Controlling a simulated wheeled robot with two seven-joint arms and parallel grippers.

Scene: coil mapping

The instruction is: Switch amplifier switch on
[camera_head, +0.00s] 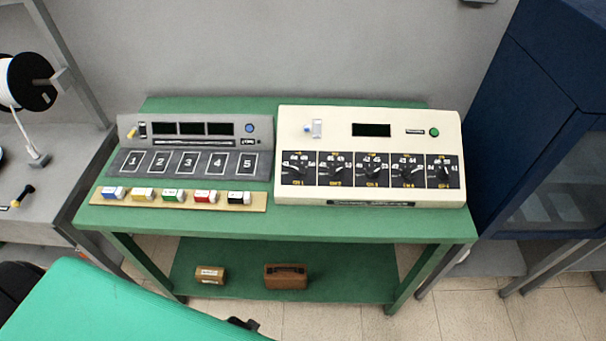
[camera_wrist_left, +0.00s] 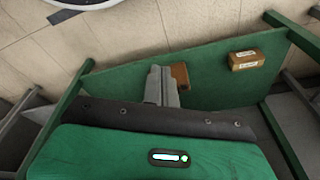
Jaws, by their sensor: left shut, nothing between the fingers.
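A cream instrument box (camera_head: 375,200), apparently the amplifier, stands on the right of the green table. A small pale switch (camera_head: 317,128) with a bluish tip sits on its upper left; its on or off position is too small to tell. A dark display (camera_head: 371,130), a green round button or lamp (camera_head: 434,132) and a row of dials (camera_head: 372,170) are on the same box. My left gripper (camera_wrist_left: 160,75) is shut and empty in the left wrist view, pointing over the table's lower shelf, away from the switch. My right gripper is not in view.
A grey console (camera_head: 195,138) with numbered pads and a row of coloured blocks (camera_head: 172,197) is left of the box. Brown boxes (camera_head: 286,277) (camera_wrist_left: 246,58) lie on the lower shelf. A blue cabinet (camera_head: 535,100) stands right; a grey bench (camera_head: 60,165) stands left.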

